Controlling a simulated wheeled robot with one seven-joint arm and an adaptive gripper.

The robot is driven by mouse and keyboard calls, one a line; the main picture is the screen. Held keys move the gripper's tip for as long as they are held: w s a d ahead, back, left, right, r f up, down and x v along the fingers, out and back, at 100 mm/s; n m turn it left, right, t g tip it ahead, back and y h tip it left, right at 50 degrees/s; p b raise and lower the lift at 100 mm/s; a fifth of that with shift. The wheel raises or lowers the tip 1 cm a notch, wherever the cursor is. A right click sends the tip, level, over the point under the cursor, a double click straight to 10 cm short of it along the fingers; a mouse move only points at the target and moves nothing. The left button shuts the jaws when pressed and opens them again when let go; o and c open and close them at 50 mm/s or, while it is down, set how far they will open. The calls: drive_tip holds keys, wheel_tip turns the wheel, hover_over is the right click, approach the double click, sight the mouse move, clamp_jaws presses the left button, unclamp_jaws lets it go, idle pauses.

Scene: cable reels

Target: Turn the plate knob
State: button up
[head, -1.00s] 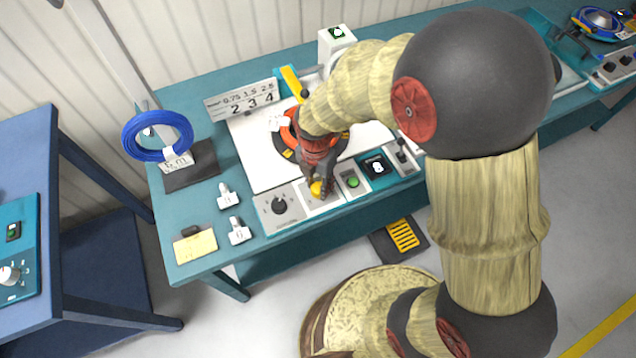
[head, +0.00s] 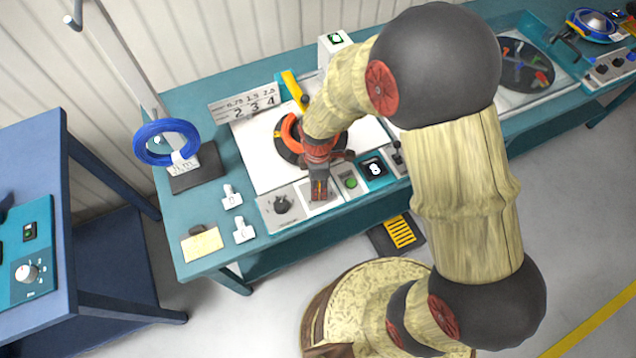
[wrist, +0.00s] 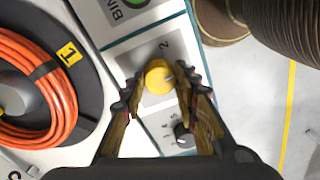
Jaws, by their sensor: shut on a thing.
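A yellow round knob (wrist: 158,80) sits on a light plate marked 2 in the control strip at the bench's front edge. In the wrist view it lies between the fingertips of my gripper (wrist: 160,86), which is shut on it from both sides. In the head view my gripper (head: 319,188) points down at this plate (head: 308,210), and its fingers hide the knob. A black dial knob (head: 282,205) is on the plate to the left; it also shows in the wrist view (wrist: 183,137).
A green button (head: 351,182), a dark display (head: 375,169) and a black lever (head: 397,158) stand close to the right. An orange cable coil (wrist: 28,75) lies behind the strip. A blue coil (head: 166,142) hangs at left. White tags (head: 243,231) lie on the bench's left end.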

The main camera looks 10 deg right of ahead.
drive_tip(key=m+p, duration=0.2)
drive_tip(key=m, duration=0.4)
drive_tip(key=shift+r+m, duration=0.1)
drive_tip(key=shift+m, duration=0.2)
drive_tip(key=m+p, duration=0.2)
drive_tip(key=m, duration=0.4)
drive_tip(key=shift+m, duration=0.4)
drive_tip(key=o, duration=1.2)
drive_tip(key=shift+c, duration=0.2)
wheel_tip(320, 180, up, 12)
drive_tip(key=shift+d, duration=0.25)
